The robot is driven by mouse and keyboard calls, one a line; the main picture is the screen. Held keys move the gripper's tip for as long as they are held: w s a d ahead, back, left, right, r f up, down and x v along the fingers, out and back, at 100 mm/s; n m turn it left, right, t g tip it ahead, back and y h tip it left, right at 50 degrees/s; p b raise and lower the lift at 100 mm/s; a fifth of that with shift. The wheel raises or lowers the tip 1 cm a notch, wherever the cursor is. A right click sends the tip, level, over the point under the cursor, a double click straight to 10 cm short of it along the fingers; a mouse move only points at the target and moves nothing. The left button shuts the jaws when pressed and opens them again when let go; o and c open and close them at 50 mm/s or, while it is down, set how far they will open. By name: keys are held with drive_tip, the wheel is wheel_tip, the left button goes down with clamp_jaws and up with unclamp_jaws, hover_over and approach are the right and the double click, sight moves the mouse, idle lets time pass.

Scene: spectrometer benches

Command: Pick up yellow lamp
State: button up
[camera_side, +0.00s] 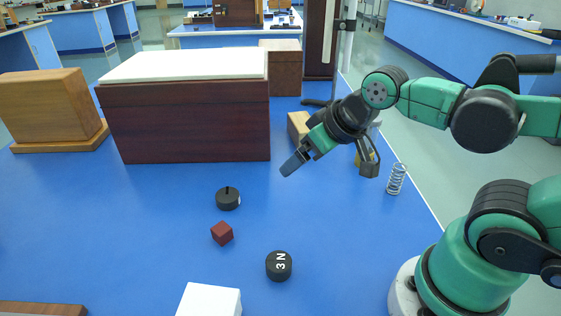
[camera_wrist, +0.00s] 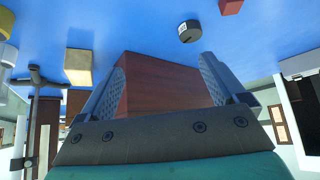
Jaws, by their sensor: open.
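A tan block (camera_side: 298,126) stands behind my gripper. A large white-topped brown box (camera_side: 187,120) is at back left. Black weights (camera_side: 228,199) and a red cube (camera_side: 222,233) lie in front.

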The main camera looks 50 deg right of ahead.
drive_tip(key=shift+r, duration=0.15)
wheel_tip(320, 180, up, 4)
drive_tip(key=n+g+h, duration=1.3)
drive_tip(key=g+h, duration=0.3)
hover_over(378, 121)
drive_tip(key=w+a, duration=0.3)
wheel_tip(378, 121, down, 9)
drive_tip(key=shift+t, duration=0.3)
drive_tip(key=shift+w+x, duration=0.2)
drive_tip(key=shift+x, duration=2.75)
clamp_jaws()
